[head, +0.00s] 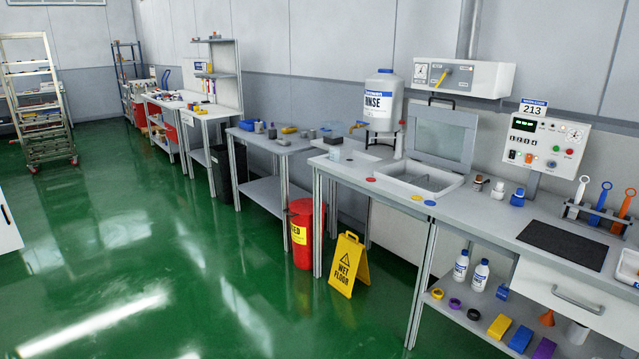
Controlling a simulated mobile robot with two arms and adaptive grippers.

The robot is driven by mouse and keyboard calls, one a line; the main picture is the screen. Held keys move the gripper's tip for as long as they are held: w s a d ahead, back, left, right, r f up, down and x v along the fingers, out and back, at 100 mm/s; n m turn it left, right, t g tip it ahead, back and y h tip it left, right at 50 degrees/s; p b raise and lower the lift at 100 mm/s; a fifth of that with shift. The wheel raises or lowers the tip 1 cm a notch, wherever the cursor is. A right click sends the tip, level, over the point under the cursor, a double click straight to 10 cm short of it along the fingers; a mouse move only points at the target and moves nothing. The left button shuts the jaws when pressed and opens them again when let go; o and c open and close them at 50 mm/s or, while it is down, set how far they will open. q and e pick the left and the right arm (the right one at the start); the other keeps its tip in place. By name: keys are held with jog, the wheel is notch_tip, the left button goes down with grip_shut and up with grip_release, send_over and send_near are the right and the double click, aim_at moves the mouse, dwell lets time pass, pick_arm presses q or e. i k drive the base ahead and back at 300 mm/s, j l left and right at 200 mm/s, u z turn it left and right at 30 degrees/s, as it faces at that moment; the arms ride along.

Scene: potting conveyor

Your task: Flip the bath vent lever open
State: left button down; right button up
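A white vent box (487,78) hangs on the back wall above the bench, with a duct rising from its top. A yellow lever (439,77) sits on its front face, left of centre, tilted with one end up to the right. A round dial or label shows to the left of the lever. Below it, the bath (418,178) is set in the bench top, its clear-windowed lid (441,136) raised. Neither of my grippers is in the head view, so nothing touches the lever.
A white RINSE tank (383,100) stands left of the bath. A control panel (536,143) marked 213 is to the right, near a dark mat (562,244). A yellow wet-floor sign (348,264) and red bin (304,233) stand by the bench. Green floor at left is clear.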

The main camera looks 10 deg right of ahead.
aim_at(447, 71)
jog(key=i+z, duration=0.4)
jog(key=i+j+z, duration=0.15)
jog(key=i+z, duration=0.25)
jog(key=i+j+z, duration=0.4)
jog(key=i, duration=0.15)
jog(key=i+j+z, duration=0.95)
jog(key=j, duration=0.2)
jog(key=j+z, duration=0.15)
jog(key=j, duration=0.25)
jog(key=i+j+z, duration=0.1)
jog(key=j, duration=0.3)
